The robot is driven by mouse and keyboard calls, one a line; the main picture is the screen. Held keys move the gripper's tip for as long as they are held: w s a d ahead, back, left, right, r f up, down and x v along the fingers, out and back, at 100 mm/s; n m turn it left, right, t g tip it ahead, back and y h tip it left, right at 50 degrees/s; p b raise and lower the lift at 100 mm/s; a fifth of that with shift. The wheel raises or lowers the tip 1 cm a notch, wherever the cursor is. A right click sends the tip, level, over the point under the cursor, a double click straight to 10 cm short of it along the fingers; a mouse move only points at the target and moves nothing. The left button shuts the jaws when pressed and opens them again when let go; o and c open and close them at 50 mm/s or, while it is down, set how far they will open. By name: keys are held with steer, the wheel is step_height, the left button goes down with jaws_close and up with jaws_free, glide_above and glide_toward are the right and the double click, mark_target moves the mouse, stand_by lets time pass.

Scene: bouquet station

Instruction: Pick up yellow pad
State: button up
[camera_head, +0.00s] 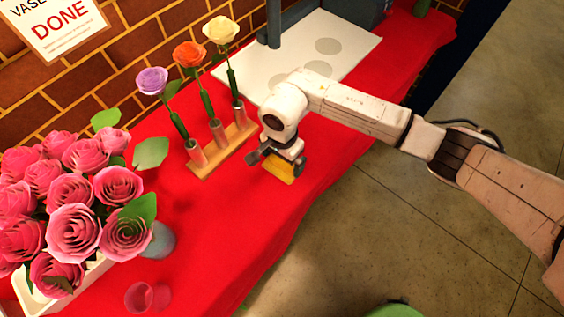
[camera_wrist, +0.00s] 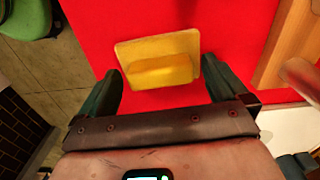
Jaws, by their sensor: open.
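The yellow pad (camera_wrist: 158,48) lies on the red cloth, a flat yellow square with a raised yellow block on top. In the wrist view it sits between and just beyond the fingertips of my gripper (camera_wrist: 158,82), which is open and empty. In the head view the pad (camera_head: 280,170) shows partly beneath my gripper (camera_head: 277,158), near the front edge of the table. My wrist hides part of it there. I cannot tell how far above the pad the fingers are.
A wooden stand (camera_head: 207,168) with metal tubes holds purple, orange and cream roses close to my gripper. Pink roses (camera_head: 73,210), a grey cup (camera_head: 161,241) and a pink glass (camera_head: 147,298) are at left. A white board (camera_head: 350,54) lies behind. Red cloth (camera_head: 225,225) is clear in front.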

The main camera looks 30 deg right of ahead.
steer(key=shift+f, duration=0.4)
steer(key=c, duration=1)
steer(key=shift+r, duration=0.1)
steer(key=shift+r, duration=0.6)
steer(key=s+a+r+b, duration=0.1)
steer(key=s+r, duration=0.3)
steer(key=s+a+r+b, duration=0.1)
steer(key=s+r, duration=0.2)
steer(key=s, duration=0.2)
steer(key=s+a+r+b, duration=0.1)
steer(key=s+r, duration=0.3)
steer(key=shift+s+r, duration=0.35)
